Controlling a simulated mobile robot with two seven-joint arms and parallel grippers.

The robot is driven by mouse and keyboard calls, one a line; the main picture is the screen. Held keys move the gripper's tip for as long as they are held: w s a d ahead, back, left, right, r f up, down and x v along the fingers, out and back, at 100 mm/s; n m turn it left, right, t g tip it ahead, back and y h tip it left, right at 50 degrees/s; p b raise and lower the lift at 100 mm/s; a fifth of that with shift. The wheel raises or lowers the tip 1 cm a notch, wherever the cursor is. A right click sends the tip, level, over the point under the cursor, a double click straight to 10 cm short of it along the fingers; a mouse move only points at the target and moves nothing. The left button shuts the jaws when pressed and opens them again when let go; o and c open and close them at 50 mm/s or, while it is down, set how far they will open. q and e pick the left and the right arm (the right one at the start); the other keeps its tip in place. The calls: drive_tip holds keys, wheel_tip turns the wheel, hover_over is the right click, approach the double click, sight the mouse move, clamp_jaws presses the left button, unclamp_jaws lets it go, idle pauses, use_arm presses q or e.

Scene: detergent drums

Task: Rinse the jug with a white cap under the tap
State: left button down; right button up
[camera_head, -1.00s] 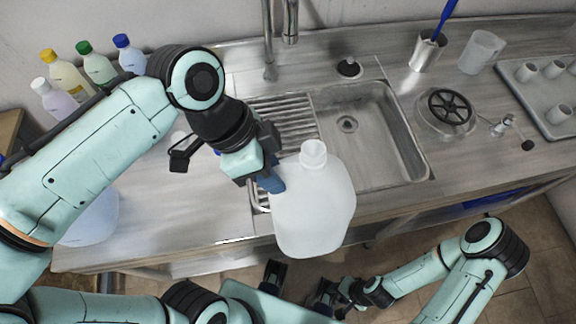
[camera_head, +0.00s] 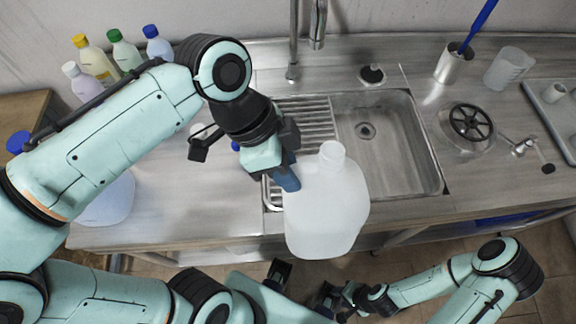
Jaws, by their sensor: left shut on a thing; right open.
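A translucent white jug (camera_head: 326,215) with a white cap or neck (camera_head: 332,154) at its top hangs roughly upright over the front edge of the counter. My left gripper (camera_head: 284,172) is shut on the jug at its left side, where the handle is; the fingers partly hide that grip. The tap (camera_head: 317,30) stands at the back of the counter above the steel sink (camera_head: 385,140), up and left of the basin. My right gripper (camera_head: 335,300) is low in the view, below the counter edge, open and apart from the jug.
Several capped bottles (camera_head: 96,62) stand at the back left. Another jug (camera_head: 108,203) with a blue cap is partly hidden behind my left arm. A steel cup with a blue brush (camera_head: 454,62), a clear measuring jug (camera_head: 508,67) and a round fitting (camera_head: 470,122) stand right of the sink.

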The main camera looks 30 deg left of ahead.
use_arm(q)
drive_tip(key=shift+w+r+p, duration=0.1)
drive_tip(key=shift+r+p, duration=1.2)
drive_tip(key=shift+r, duration=0.75)
use_arm(e)
drive_tip(key=shift+w+r, duration=0.4)
drive_tip(key=shift+r, duration=0.45)
drive_tip(key=shift+w+r, duration=0.4)
drive_tip(key=shift+r, duration=0.45)
